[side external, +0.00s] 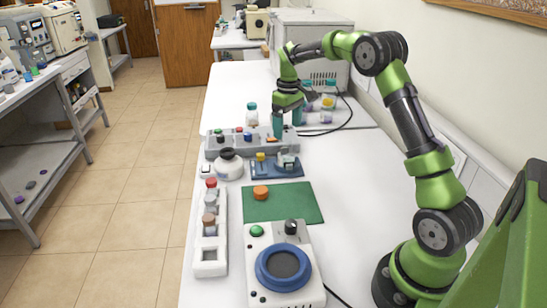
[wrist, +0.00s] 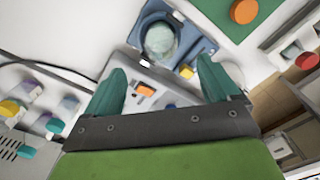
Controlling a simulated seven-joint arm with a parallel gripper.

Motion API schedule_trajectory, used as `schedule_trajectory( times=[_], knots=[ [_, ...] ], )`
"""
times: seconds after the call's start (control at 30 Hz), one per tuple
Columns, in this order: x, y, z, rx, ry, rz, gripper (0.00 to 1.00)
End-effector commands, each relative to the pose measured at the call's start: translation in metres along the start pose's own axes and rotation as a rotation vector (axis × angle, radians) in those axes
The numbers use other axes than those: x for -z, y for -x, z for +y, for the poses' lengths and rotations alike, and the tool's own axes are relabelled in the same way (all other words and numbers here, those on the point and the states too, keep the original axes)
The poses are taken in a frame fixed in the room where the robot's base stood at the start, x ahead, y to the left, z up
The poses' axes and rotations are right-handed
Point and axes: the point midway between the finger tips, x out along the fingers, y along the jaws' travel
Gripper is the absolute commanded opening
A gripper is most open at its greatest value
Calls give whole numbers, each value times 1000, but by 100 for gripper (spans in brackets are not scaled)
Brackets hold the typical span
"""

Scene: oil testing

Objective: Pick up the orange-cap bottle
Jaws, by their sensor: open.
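A round orange cap (side external: 261,192) sits on the green mat (side external: 295,203); it also shows at the top right of the wrist view (wrist: 243,11). I cannot tell whether a bottle is under it. In the wrist view nothing is held between the fingertips (wrist: 160,68). The orange-capped things are off to the side.
A blue tray (side external: 262,171) lies between grey rack and green mat. A white device with a blue ring (side external: 275,270) stands in front. A round white jar (side external: 229,165) is at left. Several capped bottles (side external: 328,101) stand behind my gripper. Bare tabletop lies right of the mat.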

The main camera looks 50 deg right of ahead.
Motion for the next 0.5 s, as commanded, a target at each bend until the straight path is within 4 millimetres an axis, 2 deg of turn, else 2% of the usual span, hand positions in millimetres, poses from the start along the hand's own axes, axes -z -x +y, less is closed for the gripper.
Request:
schedule_trajectory(
  times=[0.1,0.37,0.5],
  knots=[
    [0,-21,0,2,0,-2,89],
    [0,-40,0,2,-1,0,89],
    [-2,-62,-1,2,0,-2,89]
  ],
)
